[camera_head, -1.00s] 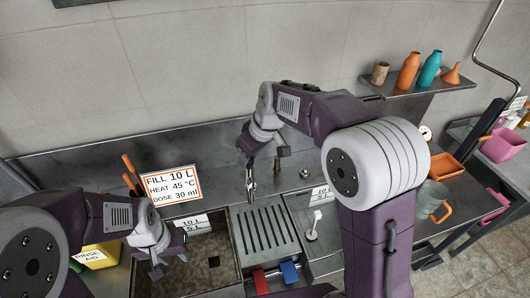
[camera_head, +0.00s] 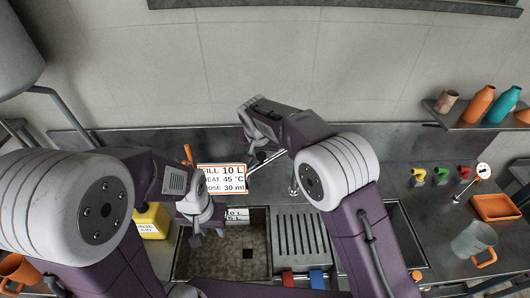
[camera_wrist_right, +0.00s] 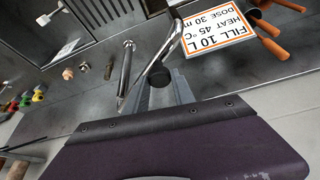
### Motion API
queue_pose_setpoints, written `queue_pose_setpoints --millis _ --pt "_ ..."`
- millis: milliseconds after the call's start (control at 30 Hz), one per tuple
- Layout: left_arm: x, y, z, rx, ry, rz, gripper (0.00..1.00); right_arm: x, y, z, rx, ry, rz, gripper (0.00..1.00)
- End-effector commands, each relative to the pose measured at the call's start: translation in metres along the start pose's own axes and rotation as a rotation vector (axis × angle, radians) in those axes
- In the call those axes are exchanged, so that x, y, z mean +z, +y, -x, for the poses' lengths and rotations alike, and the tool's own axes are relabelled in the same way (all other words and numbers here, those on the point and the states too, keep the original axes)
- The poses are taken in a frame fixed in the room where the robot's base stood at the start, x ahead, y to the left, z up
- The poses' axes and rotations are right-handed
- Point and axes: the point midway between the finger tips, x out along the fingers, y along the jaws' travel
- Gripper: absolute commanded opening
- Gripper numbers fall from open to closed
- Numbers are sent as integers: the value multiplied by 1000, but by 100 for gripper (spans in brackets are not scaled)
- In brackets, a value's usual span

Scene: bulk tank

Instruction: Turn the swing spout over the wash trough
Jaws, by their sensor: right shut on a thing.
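The swing spout (camera_head: 268,160) is a chrome tube at the back of the bench, right of the sign; it also shows in the wrist view (camera_wrist_right: 165,45). My right gripper (camera_wrist_right: 170,90) is shut on the spout, by a dark round knob (camera_wrist_right: 158,76); in the head view the wrist largely hides its jaws. The wash trough appears to be the stained basin (camera_head: 182,262) at lower centre, left of the spout. My left gripper (camera_head: 195,240) points down at this basin's left side; its jaw gap is unclear.
A slatted drainer (camera_head: 296,235) lies right of the basin, with red and blue blocks at its front. The fill sign (camera_head: 222,178) stands behind the basin. A yellow container (camera_head: 152,222) is on the left. Coloured taps (camera_head: 441,176) and an orange tray (camera_head: 495,207) are on the right.

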Motion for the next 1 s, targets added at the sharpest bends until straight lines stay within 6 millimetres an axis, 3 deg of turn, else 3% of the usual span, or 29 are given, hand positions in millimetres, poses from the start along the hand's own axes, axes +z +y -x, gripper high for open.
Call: queue_pose_setpoints --millis 633,667,700,1000 --pt "0 0 2 0 0 0 36 -2 -2 -1 15 0 -38 0" --pt "0 0 2 0 0 0 36 -2 -2 -1 15 -1 -38 38" --pt "0 0 1 0 0 0 36 -2 -2 -1 15 -1 -37 50" --pt "0 0 1 0 0 0 36 -1 -2 -1 15 -1 -37 51"
